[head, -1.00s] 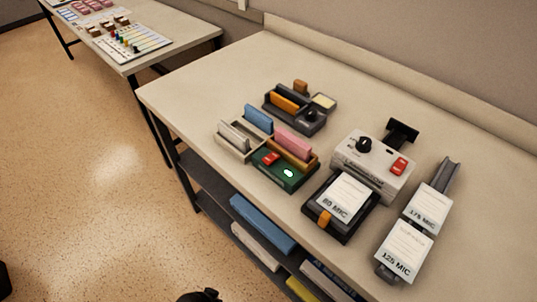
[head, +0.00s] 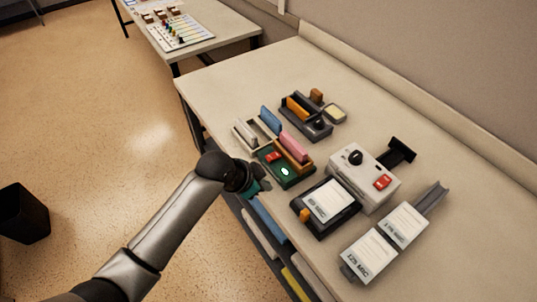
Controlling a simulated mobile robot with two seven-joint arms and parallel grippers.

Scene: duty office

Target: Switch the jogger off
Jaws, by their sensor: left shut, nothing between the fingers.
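The jogger (head: 293,180) is a low unit with a dark green front on the near part of the bench. Its red switch (head: 273,156) is on the left of the green face, and a whitish-green lamp (head: 285,172) glows to its right. A pink stack (head: 293,146) stands upright in the tan tray behind the face. My left gripper (head: 260,187) is shut and empty, just left of and in front of the jogger by the bench's near edge. I cannot tell whether it touches the jogger. My right gripper is not in view.
Right of the jogger are a black pad with a white card (head: 327,201), a grey machine with a knob and red switch (head: 364,177), and labelled packs (head: 385,243). A dark device (head: 305,118) sits behind. A black bin (head: 22,213) stands on the floor.

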